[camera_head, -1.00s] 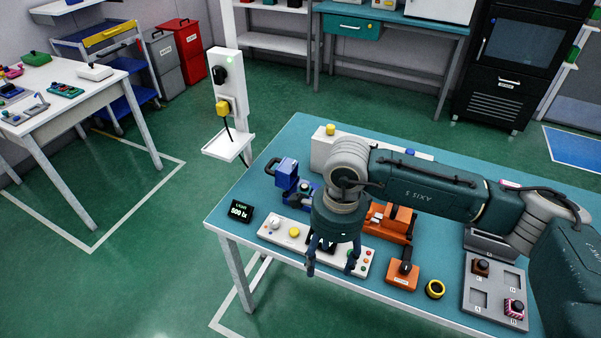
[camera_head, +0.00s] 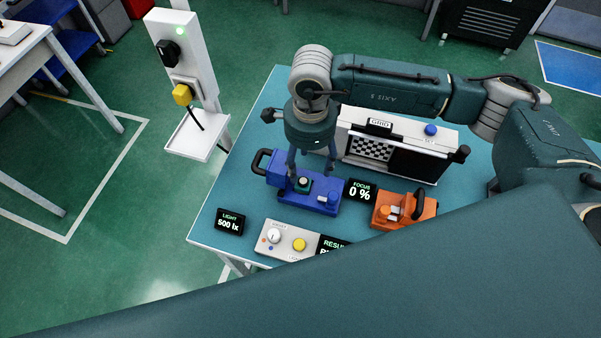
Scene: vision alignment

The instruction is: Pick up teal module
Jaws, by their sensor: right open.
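A small teal module (camera_head: 304,183) with a dark top sits in the blue fixture (camera_head: 322,205) on the teal table (camera_head: 222,198). My right gripper (camera_head: 311,172) points down over the blue fixture. Its fingers are spread apart with nothing seen between them, and they appear just above or around the teal module; exact height is hard to tell. My left gripper is not in view.
An orange fixture (camera_head: 404,209), a focus display (camera_head: 360,191), a light display (camera_head: 231,221) and a control panel (camera_head: 288,240) stand close by. A white grid box (camera_head: 392,148) is behind. A large dark teal part of mine hides the table's front right.

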